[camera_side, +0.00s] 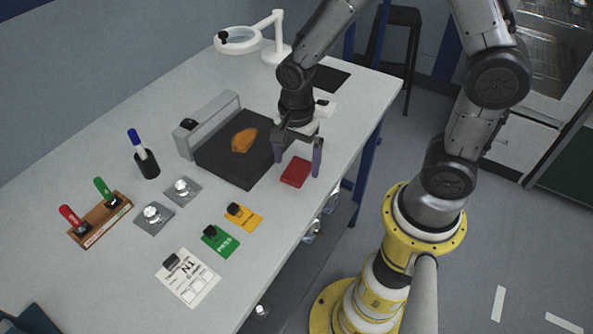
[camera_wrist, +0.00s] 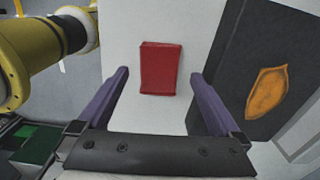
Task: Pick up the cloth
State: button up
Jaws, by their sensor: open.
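The red cloth (camera_side: 296,173) looks like a small flat folded rectangle and lies on the light worktable near its right edge. In the wrist view the cloth (camera_wrist: 159,68) shows whole, between and slightly beyond the two purple fingers. My gripper (camera_side: 298,165) points down above the cloth, its fingers spread apart with nothing between them. In the wrist view my gripper (camera_wrist: 160,75) is open, with one finger to each side of the cloth. How high the fingertips are above the table is hard to tell.
A black plate (camera_side: 222,165) with an orange piece (camera_side: 244,140) and a grey bar (camera_side: 207,122) stands left of the cloth. Green (camera_side: 221,241) and yellow (camera_side: 243,217) cards with dark blocks lie toward the front. The table edge is close on the right.

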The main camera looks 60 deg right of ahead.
jog(key=shift+f, duration=0.85)
jog(key=shift+c, duration=0.2)
jog(key=c, duration=1.4)
